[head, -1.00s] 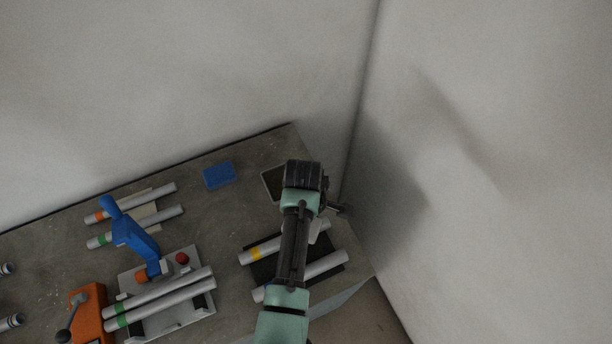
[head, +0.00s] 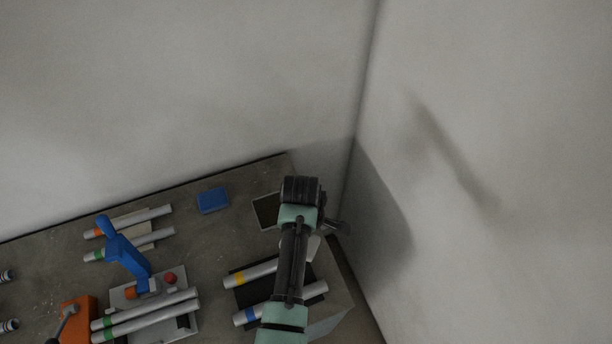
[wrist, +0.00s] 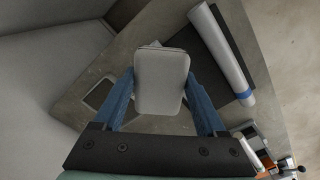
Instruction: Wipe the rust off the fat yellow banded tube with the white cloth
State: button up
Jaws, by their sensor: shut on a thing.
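My gripper (wrist: 160,76) is shut on the white cloth (wrist: 160,95), which shows as a pale rounded pad between the two blue fingers in the wrist view. The fat yellow banded tube (head: 258,272) lies on a black mat (head: 250,294) in the head view, its yellow band near the left end. My arm crosses over it and hides its right part. In the wrist view I cannot make out this tube; the cloth and fingers may cover it. No rust can be made out. The cloth's height over the tube and any contact cannot be told.
A blue banded tube (head: 252,315) lies beside it, also in the wrist view (wrist: 222,52). A dark shallow tray (head: 266,210) and a blue block (head: 212,200) stand behind. A blue clamp (head: 126,255) and green banded tubes are left. Walls close the back and right.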

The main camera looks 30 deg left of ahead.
jog(key=shift+r+p, duration=1.15)
jog(key=shift+r, duration=0.55)
jog(key=shift+w, duration=0.1)
